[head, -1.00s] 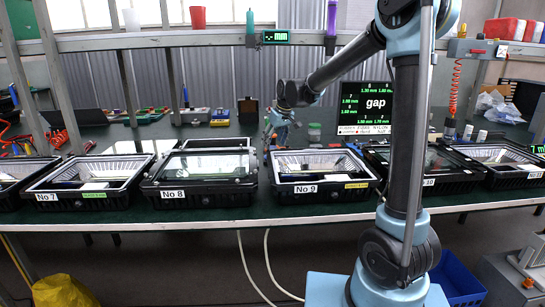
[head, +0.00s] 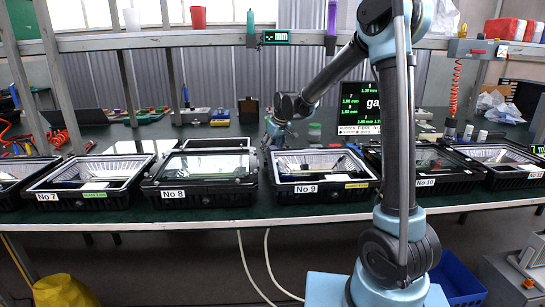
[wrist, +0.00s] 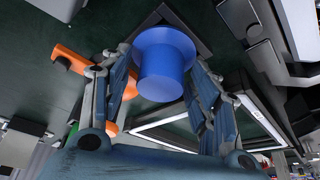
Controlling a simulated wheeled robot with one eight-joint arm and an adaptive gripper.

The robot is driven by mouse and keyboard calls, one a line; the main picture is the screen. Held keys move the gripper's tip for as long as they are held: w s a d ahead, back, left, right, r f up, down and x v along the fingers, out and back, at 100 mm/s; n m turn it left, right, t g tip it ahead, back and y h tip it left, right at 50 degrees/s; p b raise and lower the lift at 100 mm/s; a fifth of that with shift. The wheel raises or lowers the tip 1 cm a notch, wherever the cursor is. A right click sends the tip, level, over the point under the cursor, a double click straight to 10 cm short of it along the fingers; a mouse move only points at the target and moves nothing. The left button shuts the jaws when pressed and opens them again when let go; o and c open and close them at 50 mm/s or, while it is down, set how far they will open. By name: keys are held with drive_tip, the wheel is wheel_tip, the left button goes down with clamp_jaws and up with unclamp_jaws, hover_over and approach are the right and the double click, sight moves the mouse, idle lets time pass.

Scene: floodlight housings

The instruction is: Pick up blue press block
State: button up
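The blue press block (wrist: 164,62) stands on the dark green bench top in the wrist view, with a wide round flange and a narrower round body. My gripper (wrist: 160,58) is open, with one finger on each side of the block. Small gaps seem to show between the fingers and the block, and I cannot tell whether either touches it. In the head view my gripper (head: 272,140) is low over the bench, behind the gap between housings No 8 and No 9. I cannot make out the block there.
Housing No 8 (head: 200,199) and housing No 9 (head: 322,189) stand along the bench's front edge, in a row of several. In the wrist view an orange tool (wrist: 72,60) lies left of the block, and a black housing frame (wrist: 262,112) is close at right.

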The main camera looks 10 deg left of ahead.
sight(272, 147)
drive_tip(key=c, duration=0.9)
drive_tip(key=shift+r, duration=0.1)
wheel_tip(272, 147, up, 10)
drive_tip(key=shift+f, duration=0.1)
